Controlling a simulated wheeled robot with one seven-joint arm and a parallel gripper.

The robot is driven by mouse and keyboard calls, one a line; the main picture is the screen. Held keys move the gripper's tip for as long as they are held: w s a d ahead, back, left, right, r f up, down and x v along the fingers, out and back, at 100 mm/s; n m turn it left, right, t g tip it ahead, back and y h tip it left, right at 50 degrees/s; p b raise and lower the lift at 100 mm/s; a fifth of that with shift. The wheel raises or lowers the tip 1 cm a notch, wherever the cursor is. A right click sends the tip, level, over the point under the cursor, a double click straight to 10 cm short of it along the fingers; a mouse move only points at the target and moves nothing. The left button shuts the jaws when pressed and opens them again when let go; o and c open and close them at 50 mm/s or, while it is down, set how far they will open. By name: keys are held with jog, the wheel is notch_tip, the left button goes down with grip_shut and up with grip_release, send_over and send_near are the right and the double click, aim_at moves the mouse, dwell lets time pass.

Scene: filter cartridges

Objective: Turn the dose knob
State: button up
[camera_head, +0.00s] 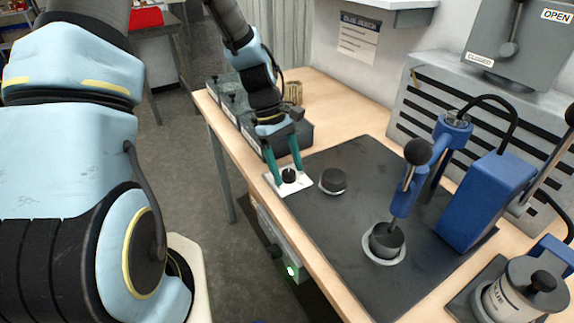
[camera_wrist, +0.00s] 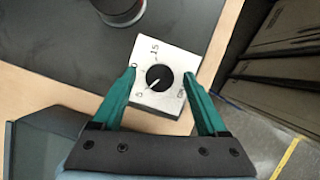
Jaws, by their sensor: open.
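The dose knob (camera_head: 289,175) is a small black round knob on a white square plate (camera_head: 276,181) at the table's front left edge. In the wrist view the knob (camera_wrist: 159,78) carries a white pointer line slanting to the lower left, toward the mark 5. The plate (camera_wrist: 158,101) shows printed marks, among them 5 and 15; others are partly hidden. My gripper (camera_head: 283,160) is over the plate with its two green fingers apart. In the wrist view my gripper (camera_wrist: 160,75) has one finger on each side of the knob, with gaps between. It holds nothing.
A dark mat (camera_head: 340,230) covers the table, with a low black cylinder (camera_head: 333,180) right of the plate. A blue press (camera_head: 487,200) stands over a dark cup (camera_head: 386,240). Dark bins (camera_head: 295,135) stand behind my gripper. A labelled canister (camera_head: 520,290) is at lower right.

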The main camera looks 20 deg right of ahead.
grip_shut()
dwell(0.7)
